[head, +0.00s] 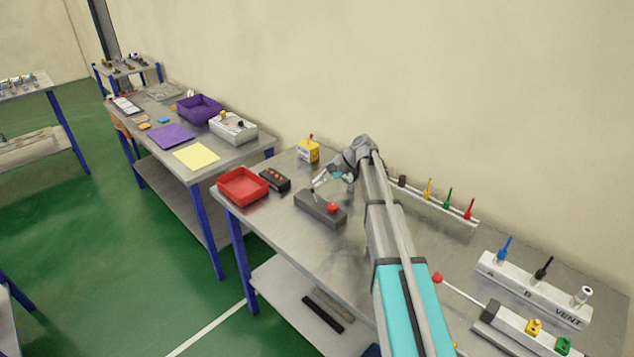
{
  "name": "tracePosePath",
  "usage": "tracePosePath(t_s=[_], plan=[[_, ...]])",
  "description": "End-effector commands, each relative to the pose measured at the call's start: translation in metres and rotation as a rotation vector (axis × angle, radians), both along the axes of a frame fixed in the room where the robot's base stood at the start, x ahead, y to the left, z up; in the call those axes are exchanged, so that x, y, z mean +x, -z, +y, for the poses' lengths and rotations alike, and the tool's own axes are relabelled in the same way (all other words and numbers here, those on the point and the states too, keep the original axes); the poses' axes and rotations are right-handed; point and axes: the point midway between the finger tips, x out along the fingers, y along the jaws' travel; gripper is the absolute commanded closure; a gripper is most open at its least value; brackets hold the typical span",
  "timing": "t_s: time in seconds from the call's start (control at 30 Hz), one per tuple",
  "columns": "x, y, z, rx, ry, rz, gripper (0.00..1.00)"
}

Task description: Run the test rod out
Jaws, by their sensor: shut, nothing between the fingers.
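A thin rod with a red ball tip (437,278) sticks out of the dark end cap of a white cylinder body (513,329) at the lower right. Yellow (534,327) and green (563,345) fittings sit on that body. A white block marked A, B and VENT (525,287) lies behind it, with a blue plug (505,247) by A, a black plug (544,267) by B and a pale fitting (581,296) by VENT. My gripper (317,184) is shut and empty, low at a dark grey block (318,211) with a red knob (332,208); I cannot tell whether it touches.
A rack (440,209) along the wall holds yellow, green, red and dark plugs. A red tray (241,187), a dark box (274,180) and a yellow box (308,151) stand left of my arm. Bare tabletop lies in front of the grey block.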

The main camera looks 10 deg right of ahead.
Motion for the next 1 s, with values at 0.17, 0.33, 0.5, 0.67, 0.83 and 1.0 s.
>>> tracePosePath(t_s=[0.17,0.33,0.5,0.67,0.83,1.0], plan=[[0.0,-0.004,-0.003,0.0,0.0,0.0,1.0],[0.0,-0.013,-0.009,0.0,0.0,0.0,1.0],[0.001,-0.027,-0.018,0.0,-0.002,0.001,1.0],[0.001,-0.04,-0.031,0.0,-0.002,0.0,1.0],[0.002,-0.054,-0.044,0.0,0.0,0.0,1.0],[0.003,-0.068,-0.056,0.0,-0.001,0.001,1.0]])
